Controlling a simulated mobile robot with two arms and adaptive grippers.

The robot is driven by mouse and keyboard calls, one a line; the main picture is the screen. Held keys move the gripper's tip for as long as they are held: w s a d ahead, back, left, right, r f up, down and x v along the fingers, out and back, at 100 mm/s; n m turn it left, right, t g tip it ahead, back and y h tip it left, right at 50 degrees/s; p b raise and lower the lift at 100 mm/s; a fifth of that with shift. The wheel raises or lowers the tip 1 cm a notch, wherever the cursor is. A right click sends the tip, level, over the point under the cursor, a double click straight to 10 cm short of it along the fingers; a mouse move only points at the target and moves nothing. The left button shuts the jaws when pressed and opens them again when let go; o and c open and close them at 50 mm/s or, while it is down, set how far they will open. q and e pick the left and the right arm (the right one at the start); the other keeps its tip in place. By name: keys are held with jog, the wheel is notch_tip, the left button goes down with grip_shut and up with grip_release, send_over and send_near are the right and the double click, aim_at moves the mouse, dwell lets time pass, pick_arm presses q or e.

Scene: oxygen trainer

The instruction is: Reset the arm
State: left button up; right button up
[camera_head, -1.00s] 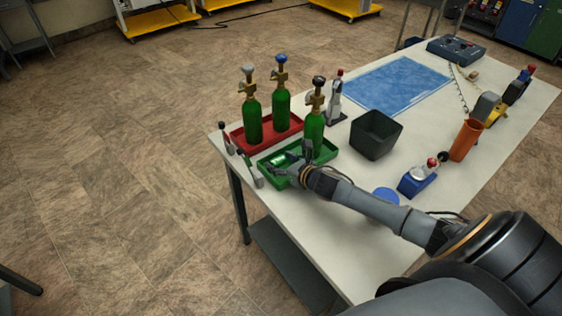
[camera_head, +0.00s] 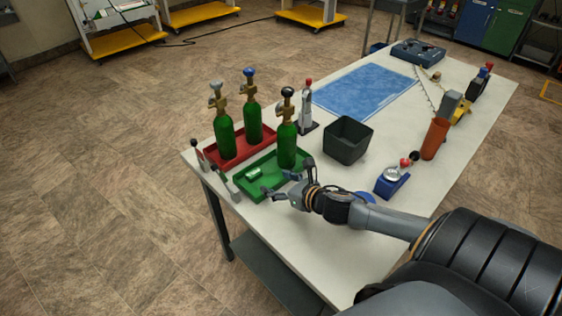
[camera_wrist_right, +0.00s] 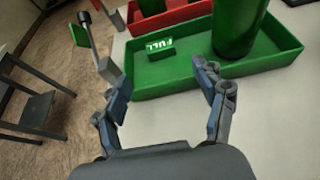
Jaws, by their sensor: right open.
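My right gripper (camera_head: 286,183) is open and empty over the near edge of the green tray. Its two fingers also show in the right wrist view (camera_wrist_right: 160,95), with nothing between them. The green tray (camera_head: 243,190) holds one green cylinder (camera_head: 287,150) with a black-topped valve, standing upright. A small green block (camera_head: 254,173) lies in the tray; in the right wrist view this block (camera_wrist_right: 160,48) reads "FULL". My left gripper is not in view.
A red tray (camera_head: 212,167) behind holds two green cylinders. Small levers (camera_head: 226,184) stand at the table's left edge. A blue mat (camera_head: 366,92) lies farther back.

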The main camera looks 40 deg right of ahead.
jog(key=shift+s+r, duration=0.35)
jog(key=shift+s, duration=0.3)
